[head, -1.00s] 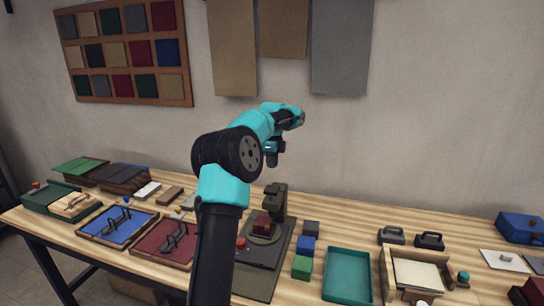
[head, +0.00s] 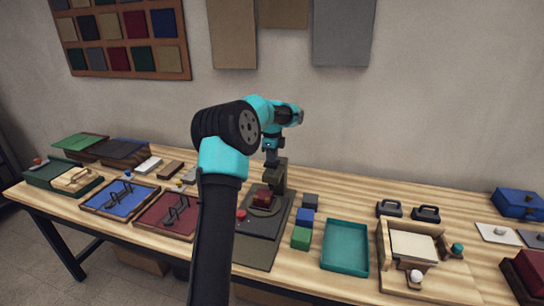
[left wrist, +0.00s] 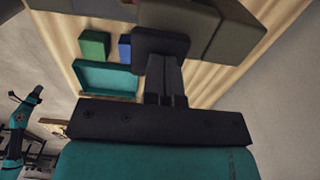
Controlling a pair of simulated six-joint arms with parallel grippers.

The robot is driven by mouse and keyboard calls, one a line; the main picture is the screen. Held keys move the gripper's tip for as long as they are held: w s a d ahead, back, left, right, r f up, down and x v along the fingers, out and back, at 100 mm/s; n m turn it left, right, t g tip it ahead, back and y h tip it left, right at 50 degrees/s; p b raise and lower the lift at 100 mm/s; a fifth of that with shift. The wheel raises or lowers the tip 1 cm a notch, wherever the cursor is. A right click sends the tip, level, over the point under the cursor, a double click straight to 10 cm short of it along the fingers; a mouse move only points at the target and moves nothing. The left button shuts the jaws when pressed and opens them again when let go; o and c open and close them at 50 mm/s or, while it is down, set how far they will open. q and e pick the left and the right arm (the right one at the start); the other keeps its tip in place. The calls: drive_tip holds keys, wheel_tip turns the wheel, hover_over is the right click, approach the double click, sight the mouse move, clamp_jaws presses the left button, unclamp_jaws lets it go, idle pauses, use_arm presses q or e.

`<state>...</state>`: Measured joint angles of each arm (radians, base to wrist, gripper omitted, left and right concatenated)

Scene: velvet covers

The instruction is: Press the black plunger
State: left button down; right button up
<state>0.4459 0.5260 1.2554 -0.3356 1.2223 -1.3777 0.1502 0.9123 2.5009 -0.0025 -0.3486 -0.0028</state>
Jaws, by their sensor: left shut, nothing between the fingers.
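The olive press (head: 280,175) stands on a dark base at mid-bench, with a dark red block (head: 262,194) under its head. The black plunger (left wrist: 160,42) shows in the left wrist view as a dark block right at my fingertips. My left gripper (head: 271,160) is shut, empty, and points down at the top of the press. Its fingers (left wrist: 165,92) reach the plunger and seem to touch it; a small gap cannot be ruled out.
Blue (head: 305,216) and green (head: 300,238) blocks and a teal tray (head: 345,246) stand right of the press. A red tray (head: 168,217) and a blue tray (head: 119,199) lie to its left. The space above the bench is clear.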

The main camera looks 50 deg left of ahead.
sight(272, 165)
use_arm(q)
drive_tip(key=shift+f, duration=1.95)
drive_tip(key=shift+d, duration=0.1)
wheel_tip(272, 165, up, 15)
